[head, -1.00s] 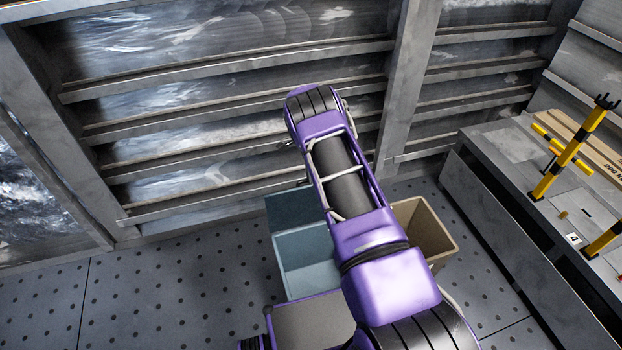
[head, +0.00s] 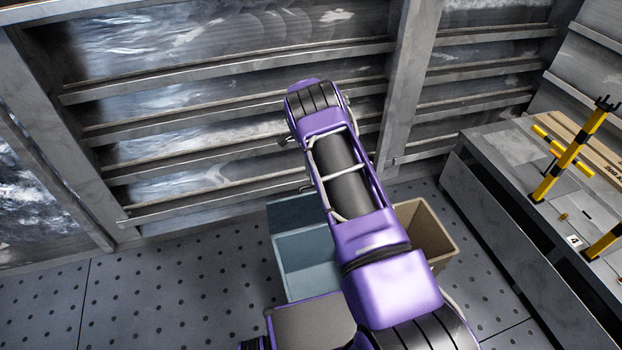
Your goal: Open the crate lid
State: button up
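A blue-grey crate (head: 308,272) stands on the floor, partly hidden behind my purple arm. Its pale inside shows from above. A darker teal panel (head: 290,213), which looks like its lid, stands raised at the crate's far side, towards the wall. My arm reaches over the crate and hides its right part. My gripper is hidden behind the arm; only small grey metal bits show at the forearm's left edge. I cannot tell whether the gripper touches the lid.
A tan open bin (head: 428,232) stands right of the crate. A grey bench (head: 500,215) with a yellow-black stand (head: 572,150) is at the right. A ribbed metal wall (head: 230,110) rises behind. The dotted floor (head: 180,285) at left is clear.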

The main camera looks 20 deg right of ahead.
notch_tip(320, 180, up, 14)
jog(key=w+p, duration=0.1)
jog(key=w, duration=0.1)
jog(key=shift+w+r, duration=0.2)
jog(key=shift+w, duration=0.15)
jog(key=shift+r, duration=0.1)
